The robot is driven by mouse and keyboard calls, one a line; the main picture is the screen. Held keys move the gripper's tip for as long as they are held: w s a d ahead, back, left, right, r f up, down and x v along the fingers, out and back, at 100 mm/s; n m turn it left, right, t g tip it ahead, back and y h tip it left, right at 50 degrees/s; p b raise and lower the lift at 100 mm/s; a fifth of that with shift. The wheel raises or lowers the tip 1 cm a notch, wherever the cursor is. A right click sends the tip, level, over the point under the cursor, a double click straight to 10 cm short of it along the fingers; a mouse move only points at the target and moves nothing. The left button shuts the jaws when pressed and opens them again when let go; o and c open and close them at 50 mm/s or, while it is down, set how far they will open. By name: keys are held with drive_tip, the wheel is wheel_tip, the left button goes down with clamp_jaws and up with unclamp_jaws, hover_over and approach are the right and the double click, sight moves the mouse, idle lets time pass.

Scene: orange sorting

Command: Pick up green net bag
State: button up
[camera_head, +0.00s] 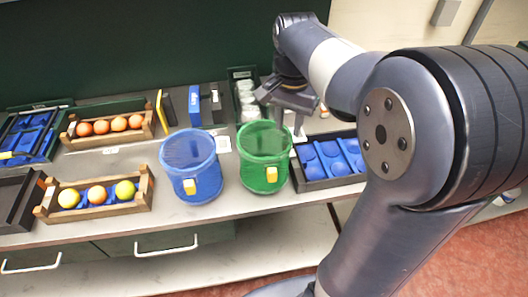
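The green net bag (262,172) stands upright on the counter, a round see-through bin shape with a yellow tag (271,175) on its front. My gripper (289,118) is above and behind its right rim, pointing down. The fingers are small and partly hidden, so I cannot tell whether they are open or shut, or whether they touch the rim. I see nothing held in it.
A blue net bag (187,167) stands just left of the green one. A black tray with blue cups (325,161) sits close on its right. Wooden crates with fruit (142,200) (70,142) are at left. The counter's front edge (215,217) runs close before the bags.

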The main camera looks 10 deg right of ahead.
sight(290, 146)
wheel_tip(290, 146, down, 4)
drive_tip(key=shift+s+r, duration=0.1)
drive_tip(key=shift+r, duration=0.1)
drive_tip(key=f, duration=0.3)
drive_tip(key=f+p, duration=0.1)
drive_tip(key=f, duration=0.1)
drive_tip(key=shift+s+d+f, duration=0.2)
drive_tip(key=shift+s+d, duration=0.05)
drive_tip(key=shift+s, duration=0.05)
drive_tip(key=shift+c, duration=0.2)
clamp_jaws()
